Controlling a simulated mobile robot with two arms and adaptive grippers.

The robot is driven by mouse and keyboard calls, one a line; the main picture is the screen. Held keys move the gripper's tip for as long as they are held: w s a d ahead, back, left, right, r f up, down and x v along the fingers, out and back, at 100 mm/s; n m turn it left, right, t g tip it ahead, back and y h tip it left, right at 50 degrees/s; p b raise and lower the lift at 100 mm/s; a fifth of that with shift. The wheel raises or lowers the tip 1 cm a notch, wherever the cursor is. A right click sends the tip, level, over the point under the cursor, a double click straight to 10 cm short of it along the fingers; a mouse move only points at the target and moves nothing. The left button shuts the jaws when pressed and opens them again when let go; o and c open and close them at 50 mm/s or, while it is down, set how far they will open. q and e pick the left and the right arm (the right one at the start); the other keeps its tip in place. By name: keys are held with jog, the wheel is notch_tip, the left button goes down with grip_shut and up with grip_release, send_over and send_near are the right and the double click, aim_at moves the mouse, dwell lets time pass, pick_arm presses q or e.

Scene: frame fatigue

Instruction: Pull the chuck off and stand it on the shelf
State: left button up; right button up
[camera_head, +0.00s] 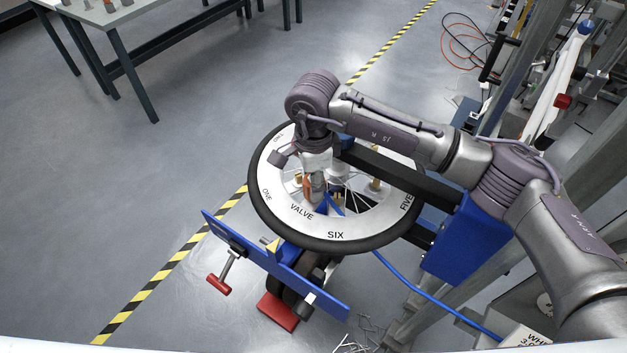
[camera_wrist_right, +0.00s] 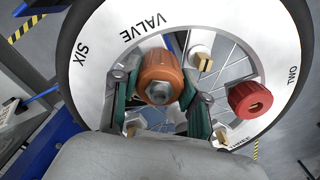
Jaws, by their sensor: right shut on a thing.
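An orange-brown chuck (camera_wrist_right: 158,68) with a metal hex centre sits between the fingers of my right gripper (camera_wrist_right: 158,100). The gripper is shut on it, with green-faced fingers on both sides. In the head view the right gripper (camera_head: 315,185) reaches down inside the ring of a black-tyred wheel (camera_head: 335,236), and a bit of the orange chuck (camera_head: 306,190) shows beside it. I cannot tell whether the chuck still touches anything beneath. The wheel's white ring is lettered VALVE, SIX, FIVE and more. My left gripper is not in view. I cannot make out the shelf for sure.
A red knob (camera_wrist_right: 250,100) and brass-coloured fittings (camera_wrist_right: 202,62) stand close to the fingers. A blue bar (camera_head: 275,262) with a red-handled clamp (camera_head: 219,284) lies in front of the wheel. A blue hose (camera_head: 440,307) runs to the right. Open floor (camera_head: 150,170) lies left.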

jog(key=shift+r+p, duration=0.35)
jog(key=shift+r, duration=1.35)
jog(key=shift+r+p, duration=0.45)
jog(key=shift+r, duration=1.55)
